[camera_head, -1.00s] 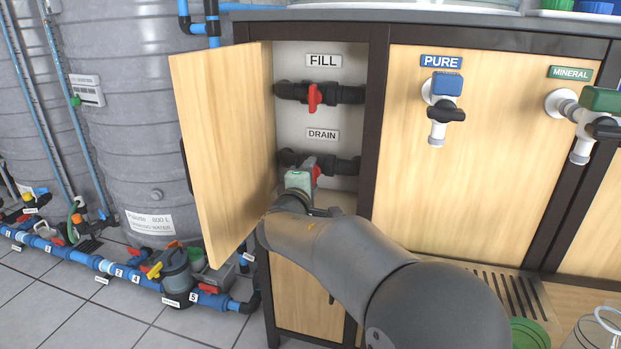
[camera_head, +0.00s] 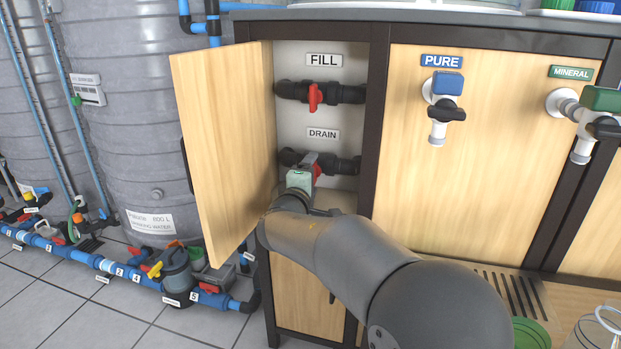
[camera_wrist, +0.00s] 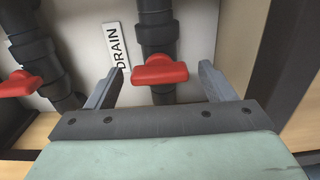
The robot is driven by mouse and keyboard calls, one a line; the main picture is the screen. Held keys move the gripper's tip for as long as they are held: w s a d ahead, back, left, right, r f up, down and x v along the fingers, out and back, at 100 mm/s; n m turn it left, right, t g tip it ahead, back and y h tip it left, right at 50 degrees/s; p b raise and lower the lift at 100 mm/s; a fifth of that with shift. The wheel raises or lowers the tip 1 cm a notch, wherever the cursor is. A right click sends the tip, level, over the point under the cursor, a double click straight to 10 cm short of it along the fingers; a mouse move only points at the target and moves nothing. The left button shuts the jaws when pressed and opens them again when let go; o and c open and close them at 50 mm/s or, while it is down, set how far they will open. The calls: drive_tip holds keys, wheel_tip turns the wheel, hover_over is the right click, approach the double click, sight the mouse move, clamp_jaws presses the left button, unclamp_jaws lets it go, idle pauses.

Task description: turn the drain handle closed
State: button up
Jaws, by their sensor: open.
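The red drain handle (camera_wrist: 160,70) sits on a black pipe valve under the DRAIN label (camera_head: 322,133). In the wrist view it lies across its pipe, between the two grey fingers of my gripper (camera_wrist: 157,85). The fingers are spread apart, one on each side, with gaps between them and the handle's ends. In the head view my gripper (camera_head: 305,168) reaches into the cabinet and hides most of the drain handle (camera_head: 317,171); only a red edge shows.
The red FILL handle (camera_head: 315,97) is on the pipe above, hanging downward. The open wooden door (camera_head: 225,150) stands close to the left of my arm. A dark cabinet post (camera_head: 375,110) bounds the opening on the right.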

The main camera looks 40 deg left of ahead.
drive_tip(key=shift+s, duration=0.1)
drive_tip(key=p+v, duration=0.3)
drive_tip(key=v, duration=1.4)
drive_tip(key=shift+s, duration=0.15)
